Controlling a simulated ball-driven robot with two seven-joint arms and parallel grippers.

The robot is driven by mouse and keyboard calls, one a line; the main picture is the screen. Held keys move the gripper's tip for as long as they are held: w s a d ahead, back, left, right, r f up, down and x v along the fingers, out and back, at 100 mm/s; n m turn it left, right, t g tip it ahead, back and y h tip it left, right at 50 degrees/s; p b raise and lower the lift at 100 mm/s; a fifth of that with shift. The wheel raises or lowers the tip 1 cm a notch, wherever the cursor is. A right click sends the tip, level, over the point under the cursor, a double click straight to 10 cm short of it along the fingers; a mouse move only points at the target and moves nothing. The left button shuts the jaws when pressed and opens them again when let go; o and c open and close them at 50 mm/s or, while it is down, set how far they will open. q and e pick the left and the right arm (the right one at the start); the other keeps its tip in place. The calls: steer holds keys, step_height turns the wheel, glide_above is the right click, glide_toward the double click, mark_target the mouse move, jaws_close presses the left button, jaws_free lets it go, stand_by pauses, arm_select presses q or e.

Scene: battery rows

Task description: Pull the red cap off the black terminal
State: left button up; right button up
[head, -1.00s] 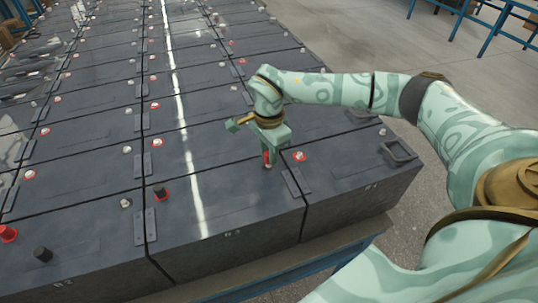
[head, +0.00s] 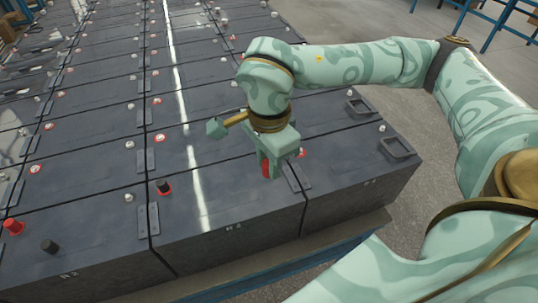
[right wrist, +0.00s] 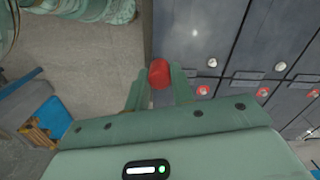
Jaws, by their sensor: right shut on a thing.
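My right gripper (head: 267,170) is shut on a red cap (head: 266,169) above the front middle battery (head: 225,212). In the right wrist view the red cap (right wrist: 159,73) sits between the two fingertips (right wrist: 160,88). The gripper and cap hide what is directly below them, so I cannot see the terminal under the cap or any gap there. My left gripper is not in view.
A black post with a red base (head: 163,187), a red cap (head: 13,227) and a black cap (head: 49,246) stand on batteries to the left. A battery handle (head: 397,147) is at the right. Rows of batteries extend behind; the concrete floor (head: 400,105) lies beyond.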

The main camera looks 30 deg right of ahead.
steer(key=shift+r+p, duration=0.5)
steer(key=shift+r, duration=0.15)
stand_by(0.6)
steer(key=shift+r+p, duration=1.8)
steer(key=shift+r, duration=0.65)
steer(key=shift+f, duration=0.15)
